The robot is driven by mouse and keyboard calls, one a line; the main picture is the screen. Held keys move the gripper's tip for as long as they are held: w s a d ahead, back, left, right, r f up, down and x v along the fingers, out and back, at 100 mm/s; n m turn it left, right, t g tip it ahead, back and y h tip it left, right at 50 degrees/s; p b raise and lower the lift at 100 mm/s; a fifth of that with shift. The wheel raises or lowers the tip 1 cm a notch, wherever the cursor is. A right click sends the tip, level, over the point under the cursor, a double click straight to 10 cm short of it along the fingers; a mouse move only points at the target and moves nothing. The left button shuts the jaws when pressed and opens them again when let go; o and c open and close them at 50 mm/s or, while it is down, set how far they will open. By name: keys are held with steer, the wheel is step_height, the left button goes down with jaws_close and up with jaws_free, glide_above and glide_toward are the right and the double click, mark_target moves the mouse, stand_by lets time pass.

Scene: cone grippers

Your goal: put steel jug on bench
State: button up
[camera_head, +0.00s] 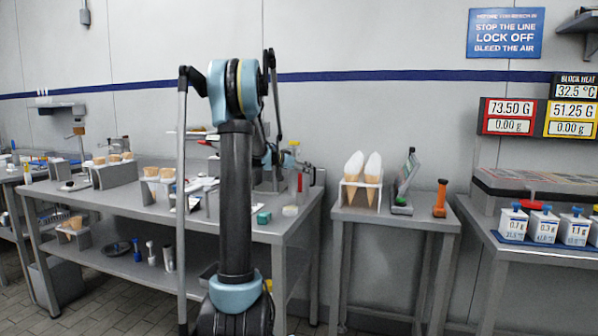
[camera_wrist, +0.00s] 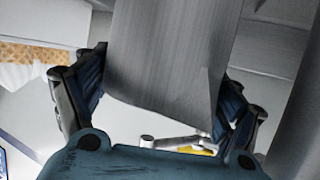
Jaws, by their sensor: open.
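In the wrist view a brushed-metal body, which looks like the steel jug (camera_wrist: 170,45), fills the space between the fingers of my gripper (camera_wrist: 163,80). The fingers stand apart on either side of it. I cannot tell whether either one touches it. Its upper end runs out of the picture. In the head view the gripper and the jug are hidden behind my arm, over the right part of the long grey bench (camera_head: 115,203). The bench has a lower shelf (camera_head: 125,267).
Cone holders with wafer cones (camera_head: 160,185) and a teal block (camera_head: 263,216) are on the bench. A smaller table (camera_head: 395,216) to the right holds two filled cones (camera_head: 362,178) and an orange bottle (camera_head: 440,200). Labelled containers (camera_head: 543,224) stand farther right. The bench's front strip is partly clear.

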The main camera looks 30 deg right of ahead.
steer(key=v, duration=1.2)
steer(key=s+a+f+n+y, duration=0.2)
steer(key=s+a+f, duration=0.1)
steer(key=s+a, duration=0.2)
steer(key=s+a+f+n+y, duration=0.2)
steer(key=s+a, duration=0.4)
steer(key=a, duration=0.3)
steer(key=s+a+f+n+y, duration=0.1)
steer(key=s+a+f, duration=0.3)
steer(key=a, duration=0.3)
steer(key=shift+s+f+n+y, duration=0.35)
steer(key=shift+s+n+y, duration=0.05)
steer(key=shift+s, duration=0.4)
steer(key=s+a+f+n+g+y, duration=0.1)
steer(key=s+a+f+n+y, duration=0.2)
steer(key=s+a+f, duration=0.5)
steer(key=s+a+f+n+g+y, duration=0.1)
steer(key=s+a+f+n+y, duration=0.3)
steer(key=s+a+f, duration=0.5)
steer(key=s+a+n, duration=0.1)
steer(key=s+a, duration=0.2)
steer(key=s, duration=0.1)
steer(key=shift+s+a+f+n, duration=0.3)
steer(key=shift+s+a+n, duration=0.05)
steer(key=shift+s+n, duration=0.05)
